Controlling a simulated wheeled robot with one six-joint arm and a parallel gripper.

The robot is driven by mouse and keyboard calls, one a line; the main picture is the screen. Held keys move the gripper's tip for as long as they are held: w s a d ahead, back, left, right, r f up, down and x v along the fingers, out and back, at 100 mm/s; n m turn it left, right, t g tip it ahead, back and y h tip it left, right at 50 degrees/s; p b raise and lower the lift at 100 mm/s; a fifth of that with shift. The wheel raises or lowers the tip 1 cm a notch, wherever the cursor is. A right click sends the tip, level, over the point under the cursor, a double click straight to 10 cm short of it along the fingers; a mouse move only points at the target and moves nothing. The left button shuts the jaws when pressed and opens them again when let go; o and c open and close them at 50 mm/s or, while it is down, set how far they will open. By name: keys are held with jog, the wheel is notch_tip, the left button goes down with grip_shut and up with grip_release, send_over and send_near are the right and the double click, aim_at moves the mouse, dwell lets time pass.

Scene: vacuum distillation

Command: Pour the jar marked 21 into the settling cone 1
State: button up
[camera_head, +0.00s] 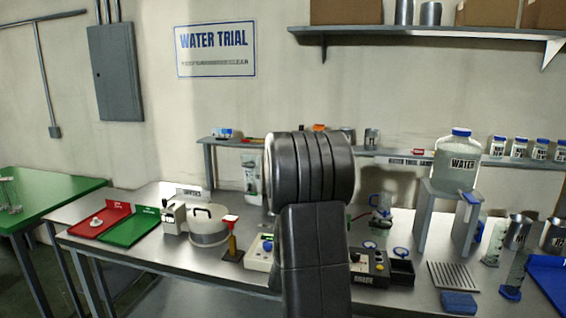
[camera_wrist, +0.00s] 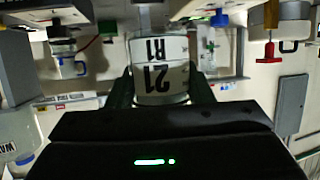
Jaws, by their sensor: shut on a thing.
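The jar marked 21 (camera_wrist: 160,72) is in the wrist view, with a white label reading 21 and R1. That view is upside down, and the label is inverted like the room, so the jar looks about upright. My gripper (camera_wrist: 161,90) is shut on the jar, with a dark finger on each side. In the head view my arm hides the gripper and the jar. I cannot clearly identify settling cone 1. A clear vessel (camera_head: 250,178) shows partly just left of my arm.
A WATER jug (camera_head: 458,157) stands on a raised stand at the right. A pot (camera_head: 208,226), a red tray (camera_head: 99,221) and a green tray (camera_head: 130,228) are at the left. Glassware and metal beakers (camera_head: 517,232) crowd the right. A low shelf (camera_head: 400,158) runs along the back.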

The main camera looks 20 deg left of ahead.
jog(key=w+a+r+n+g+y, duration=0.1)
jog(key=a+r+n+y, duration=0.1)
jog(key=a+r, duration=0.8)
jog(key=shift+w+a+y, duration=0.3)
jog(key=shift+y, duration=0.1)
jog(key=shift+r, duration=0.1)
